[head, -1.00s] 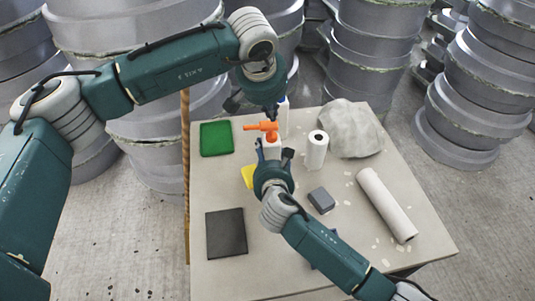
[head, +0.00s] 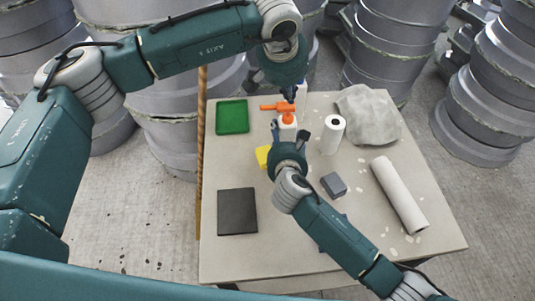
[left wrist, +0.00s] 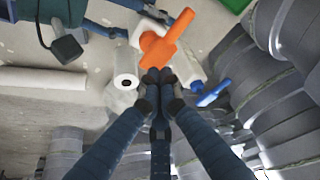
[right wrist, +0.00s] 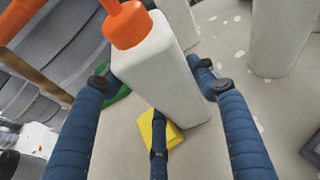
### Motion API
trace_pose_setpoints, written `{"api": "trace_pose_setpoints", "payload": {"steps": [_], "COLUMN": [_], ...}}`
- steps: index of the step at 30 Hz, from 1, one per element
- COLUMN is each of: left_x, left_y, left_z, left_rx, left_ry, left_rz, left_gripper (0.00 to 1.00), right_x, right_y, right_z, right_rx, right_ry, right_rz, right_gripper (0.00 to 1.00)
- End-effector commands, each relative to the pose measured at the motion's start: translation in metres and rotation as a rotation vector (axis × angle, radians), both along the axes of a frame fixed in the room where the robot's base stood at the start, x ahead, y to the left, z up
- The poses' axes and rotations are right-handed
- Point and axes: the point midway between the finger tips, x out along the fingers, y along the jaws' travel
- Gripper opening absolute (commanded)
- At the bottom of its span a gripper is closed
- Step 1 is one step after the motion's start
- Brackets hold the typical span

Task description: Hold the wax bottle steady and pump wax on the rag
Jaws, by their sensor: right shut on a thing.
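The white wax bottle with an orange pump (head: 287,107) stands on the table. In the right wrist view its white body (right wrist: 160,72) is between the fingers of my right gripper (right wrist: 153,80), which is shut on it. My left gripper (head: 289,97) is just above the pump head. In the left wrist view its fingertips (left wrist: 158,76) are together beside the orange pump (left wrist: 163,42); whether they touch it I cannot tell. A yellow rag (head: 262,156) lies beside the bottle, partly hidden by my right gripper; it also shows in the right wrist view (right wrist: 173,134).
The table (head: 265,262) holds a green tray (head: 232,117), a dark square pad (head: 237,211), a grey block (head: 333,185), an upright paper roll (head: 333,134), a long white roll (head: 399,195) and a grey cloth (head: 368,115). A bottle with a blue trigger (left wrist: 212,94) stands behind.

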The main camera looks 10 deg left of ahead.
Motion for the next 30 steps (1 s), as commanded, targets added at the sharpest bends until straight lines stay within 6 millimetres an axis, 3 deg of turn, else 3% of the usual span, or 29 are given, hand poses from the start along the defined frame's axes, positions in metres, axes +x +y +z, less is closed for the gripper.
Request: {"api": "trace_pose_setpoints", "payload": {"steps": [30], "left_x": [0.0], "left_y": [0.001], "left_z": [-0.032], "left_rx": [0.002], "left_ry": [0.002], "left_rz": [0.002], "left_gripper": [0.0], "right_x": [0.0], "right_y": [0.0], "right_z": [-0.001], "right_rx": [0.001], "right_ry": [0.001], "right_rz": [0.0], "right_gripper": [0.25]}}
